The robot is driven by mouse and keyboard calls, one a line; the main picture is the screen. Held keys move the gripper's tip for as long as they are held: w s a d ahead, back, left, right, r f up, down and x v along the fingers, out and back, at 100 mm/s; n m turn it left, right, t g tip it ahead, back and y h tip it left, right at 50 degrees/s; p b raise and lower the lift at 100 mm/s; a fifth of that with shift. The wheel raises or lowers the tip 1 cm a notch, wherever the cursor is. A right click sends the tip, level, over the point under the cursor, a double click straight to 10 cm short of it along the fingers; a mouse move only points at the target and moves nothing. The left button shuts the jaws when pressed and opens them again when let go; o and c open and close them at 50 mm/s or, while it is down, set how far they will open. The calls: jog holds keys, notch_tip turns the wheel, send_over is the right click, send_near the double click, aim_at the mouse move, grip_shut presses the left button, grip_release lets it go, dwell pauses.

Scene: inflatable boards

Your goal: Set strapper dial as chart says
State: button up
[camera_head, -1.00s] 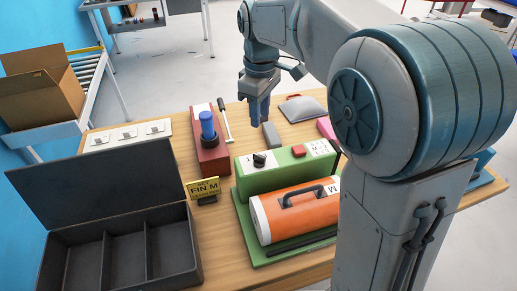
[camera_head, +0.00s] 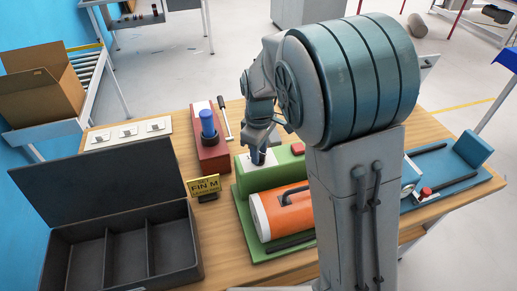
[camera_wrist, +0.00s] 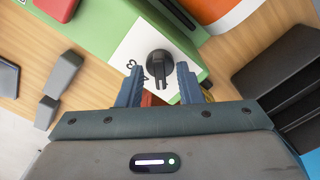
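The strapper is a green box (camera_head: 262,180) on the table. Its black dial (camera_wrist: 160,66) sits on a white number plate (camera_wrist: 137,46) in the wrist view, with a narrow pointer end toward my gripper. Part of the plate's markings are hidden by my fingers. My gripper (camera_wrist: 159,70) is open, with one blue finger on each side of the dial and visible gaps; contact cannot be told. In the head view my gripper (camera_head: 258,157) is low over the box's left end and hides the dial. A yellow sign (camera_head: 204,186) reads "FIN M". The chart is not visible now.
An orange roll (camera_head: 278,214) with a handle lies on the box's green base. A red button (camera_head: 298,149) is on the box top. A red stand with a blue cylinder (camera_head: 208,124) is behind left. An open black compartment case (camera_head: 125,250) is front left.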

grip_shut()
dwell(0.3)
jog(key=m, duration=0.4)
jog(key=shift+m, duration=2.4)
grip_release()
